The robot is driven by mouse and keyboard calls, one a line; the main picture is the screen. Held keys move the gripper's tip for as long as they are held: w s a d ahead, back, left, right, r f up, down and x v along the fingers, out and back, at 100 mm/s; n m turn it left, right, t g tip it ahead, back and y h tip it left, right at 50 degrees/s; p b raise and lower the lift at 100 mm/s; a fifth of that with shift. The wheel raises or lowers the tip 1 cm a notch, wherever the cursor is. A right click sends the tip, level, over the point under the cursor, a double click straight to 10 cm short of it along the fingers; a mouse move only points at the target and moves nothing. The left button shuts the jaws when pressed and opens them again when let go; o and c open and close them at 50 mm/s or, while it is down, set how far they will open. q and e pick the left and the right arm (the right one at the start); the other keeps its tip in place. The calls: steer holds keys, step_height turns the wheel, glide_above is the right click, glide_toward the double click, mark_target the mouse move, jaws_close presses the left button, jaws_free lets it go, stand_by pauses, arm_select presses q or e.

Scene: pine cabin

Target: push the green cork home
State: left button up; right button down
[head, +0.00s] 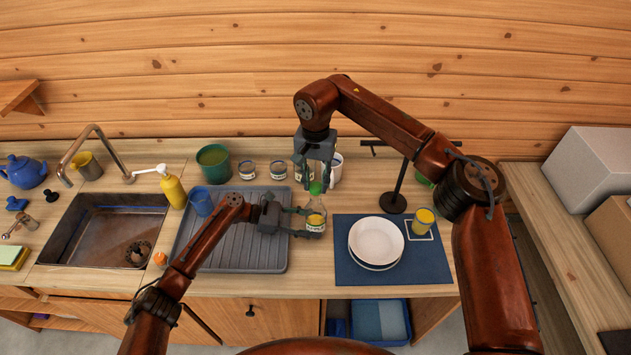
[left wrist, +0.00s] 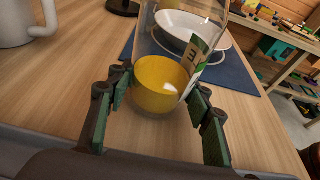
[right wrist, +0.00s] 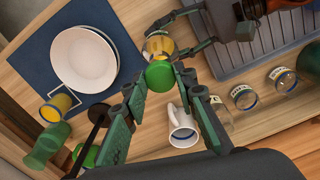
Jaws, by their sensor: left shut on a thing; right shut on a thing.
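A clear glass bottle with yellow contents and a label (head: 316,222) stands upright at the right edge of the grey drying mat. It also shows in the left wrist view (left wrist: 163,85). My left gripper (head: 309,222) is shut on the bottle, coming in from the left. The green cork (head: 315,188) is at the bottle's mouth, and it shows large in the right wrist view (right wrist: 160,75). My right gripper (head: 317,182) is shut on the cork from above. How deep the cork sits in the neck is hidden by the cork and fingers.
A white plate (head: 376,238) lies on a blue mat (head: 345,276) right of the bottle, with a yellow-filled glass (head: 424,220) beside it. A black stand (head: 393,203) and a white mug (right wrist: 182,130) are close behind. The grey drying mat (head: 240,260) is mostly clear.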

steer(key=shift+f, duration=0.45)
steer(key=shift+f, duration=0.7)
stand_by(0.4)
steer(key=c, duration=1.5)
jaws_free()
step_height(320, 180, up, 12)
